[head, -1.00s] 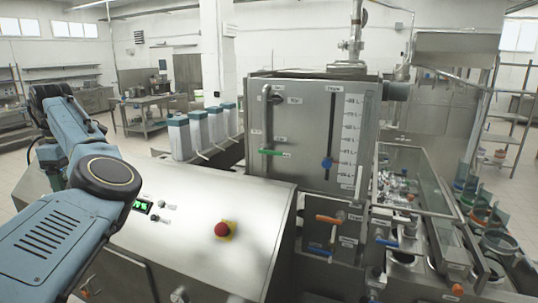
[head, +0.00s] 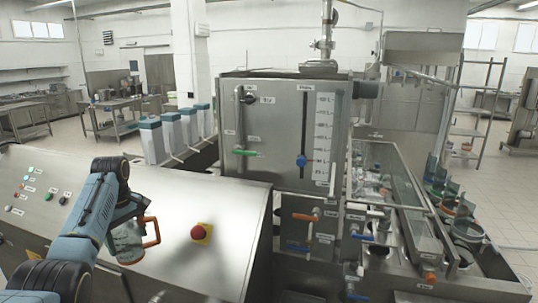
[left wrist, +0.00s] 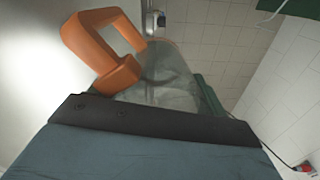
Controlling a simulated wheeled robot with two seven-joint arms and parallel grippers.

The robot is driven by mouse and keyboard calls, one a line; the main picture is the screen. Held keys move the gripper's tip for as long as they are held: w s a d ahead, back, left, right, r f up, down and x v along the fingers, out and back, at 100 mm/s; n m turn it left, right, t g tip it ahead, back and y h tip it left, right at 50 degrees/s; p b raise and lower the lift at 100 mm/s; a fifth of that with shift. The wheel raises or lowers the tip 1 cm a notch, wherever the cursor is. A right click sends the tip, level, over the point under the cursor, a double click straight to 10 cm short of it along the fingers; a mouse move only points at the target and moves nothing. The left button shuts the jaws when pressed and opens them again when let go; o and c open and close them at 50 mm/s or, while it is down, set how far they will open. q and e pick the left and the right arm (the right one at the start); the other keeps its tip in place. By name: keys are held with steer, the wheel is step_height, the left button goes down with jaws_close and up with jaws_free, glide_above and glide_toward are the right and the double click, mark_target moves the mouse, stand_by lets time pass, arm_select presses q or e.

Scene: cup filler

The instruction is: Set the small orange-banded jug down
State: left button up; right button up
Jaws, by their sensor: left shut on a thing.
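The small orange-banded jug (head: 128,240) is a clear vessel with an orange handle, low at the left in the head view. My left gripper (head: 122,217) is shut on it, and the jug shows just beyond the gripper's end. In the left wrist view the jug (left wrist: 168,80) fills the upper middle, with its orange handle toward the upper left. The gripper's fingers are largely hidden there. The jug is in front of the sloped steel panel; I cannot tell whether it touches anything below. My right gripper is not in view.
A steel cabinet top with a red emergency button (head: 198,232) lies right of the jug. A steel tank (head: 285,130) with valves stands behind. Several white, blue-topped containers (head: 170,130) line the conveyor. Several jugs (head: 465,230) stand at the far right.

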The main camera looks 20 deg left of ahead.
arm_select(q)
steer(key=w+d+r+m, duration=0.2)
steer(key=d+r, duration=0.1)
steer(key=d, duration=0.6)
steer(key=w+d+r+m, duration=0.2)
steer(key=d+r, duration=0.1)
steer(key=d, duration=0.6)
steer(key=s+d+m, duration=0.6)
steer(key=d+m, duration=0.2)
steer(key=d, duration=0.3)
steer(key=s+d+f+m, duration=0.3)
steer(key=s+f, duration=0.1)
steer(key=s, duration=0.3)
step_height(320, 180, down, 18)
steer(key=b, duration=1.8)
steer(key=shift+s+d+f, duration=0.15)
steer(key=shift+s+f, duration=0.05)
steer(key=shift+s, duration=0.25)
steer(key=shift+d, duration=0.15)
